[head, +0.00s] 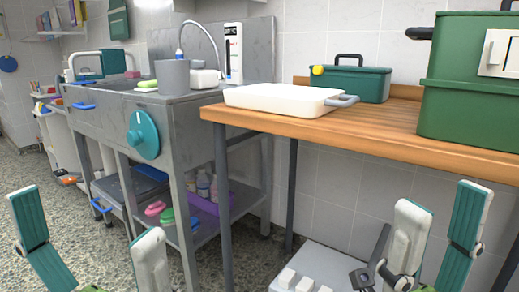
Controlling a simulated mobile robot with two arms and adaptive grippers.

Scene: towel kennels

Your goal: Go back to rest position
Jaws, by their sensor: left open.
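My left gripper (88,212) is at the lower left of the head view. Its two white-and-green fingers point up, wide apart, with nothing between them. My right gripper (446,194) is at the lower right, below the wooden table's front edge. Its fingers also point up, closer together than the left ones, with a gap and bare wall showing between the tips. Both palms are cut off by the bottom of the picture.
The wooden table (340,124) holds a white tray (285,98), a green toolbox (350,83) and large green cases (470,105). A metal sink unit (185,115) stands left. A white object (325,262) and a dark handle (377,258) lie low beside my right gripper.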

